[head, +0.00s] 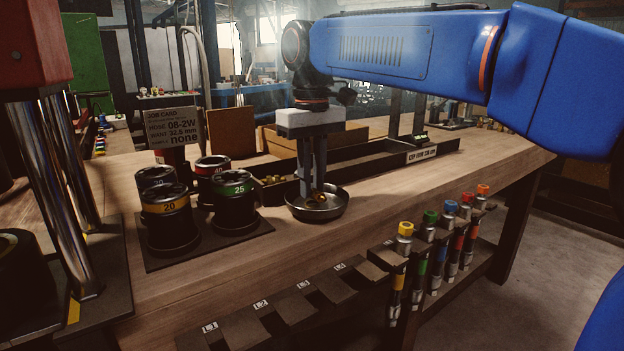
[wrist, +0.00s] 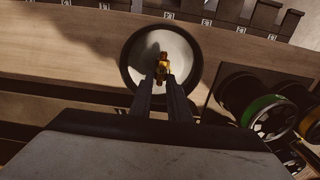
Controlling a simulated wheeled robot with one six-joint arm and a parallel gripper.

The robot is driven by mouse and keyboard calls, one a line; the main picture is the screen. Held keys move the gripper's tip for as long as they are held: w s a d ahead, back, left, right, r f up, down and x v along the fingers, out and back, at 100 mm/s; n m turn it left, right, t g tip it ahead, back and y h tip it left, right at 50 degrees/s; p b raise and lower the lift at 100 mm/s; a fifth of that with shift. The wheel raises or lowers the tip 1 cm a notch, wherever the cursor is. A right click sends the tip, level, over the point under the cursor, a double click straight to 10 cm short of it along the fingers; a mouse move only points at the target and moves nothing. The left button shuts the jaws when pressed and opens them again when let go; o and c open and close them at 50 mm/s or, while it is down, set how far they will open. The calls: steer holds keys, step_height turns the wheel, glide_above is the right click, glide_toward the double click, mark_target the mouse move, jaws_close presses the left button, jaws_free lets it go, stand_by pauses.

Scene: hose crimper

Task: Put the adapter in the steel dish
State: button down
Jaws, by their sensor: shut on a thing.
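The adapter (wrist: 162,68) is a small brass-coloured piece, and my gripper (wrist: 163,80) is shut on it. In the wrist view it shows between the fingertips, against the pale inside of the steel dish (wrist: 187,48). In the head view the dish (head: 340,206) is a round shallow metal bowl on the bench, and my gripper (head: 318,197) points straight down over it. The adapter (head: 319,197) shows at the fingertips, within the dish's outline. I cannot tell whether it touches the dish floor.
Several drum-like dies with coloured bands (head: 168,208) stand on a dark mat left of the dish. A long dark tray with brass pieces (head: 272,181) lies behind the dish. A rack of hoses with coloured caps (head: 430,217) runs along the bench's front edge. A job card (head: 172,128) stands behind.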

steer(key=c, duration=1.6)
jaws_free()
steer(key=shift+r, duration=3.5)
